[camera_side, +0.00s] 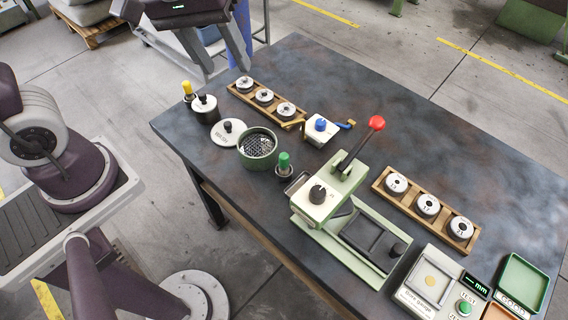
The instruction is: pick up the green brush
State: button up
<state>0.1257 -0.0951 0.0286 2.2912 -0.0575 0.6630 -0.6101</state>
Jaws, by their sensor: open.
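The green brush (284,161) appears to be the small upright piece with a green top and a darker base. It stands on the dark table near its front-left edge, between the round green sieve and the pale green press. My gripper (228,73) is at the top of the view, above and left of the brush in the picture. Its two grey fingers point down and are spread apart, with nothing between them. It is well clear of the brush. The brush's bristles cannot be made out.
The green sieve (258,146) stands close left of the brush. The press (336,198) with its red-knobbed lever is close right. A yellow-topped piece (188,89) and a blue-topped piece (320,126) stand farther off. Wooden racks hold round dies. The table's far middle (400,115) is clear.

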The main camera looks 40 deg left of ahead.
jog(key=w+d+f+n+g, duration=0.1)
jog(key=w+d+f+n, duration=0.15)
jog(key=f, duration=0.25)
jog(key=w+d+f+n+g, duration=0.1)
jog(key=w+f+n, duration=0.1)
jog(key=w+f, duration=0.3)
jog(key=n+g, duration=0.1)
jog(key=n, duration=0.3)
send_over(284, 155)
jog(key=shift+y, duration=0.4)
jog(key=f, duration=1.2)
jog(key=shift+s+a, duration=0.15)
jog(key=shift+a, duration=0.05)
jog(key=f, duration=0.8)
jog(key=shift+d, duration=0.25)
jog(key=shift+r, duration=0.1)
grip_shut()
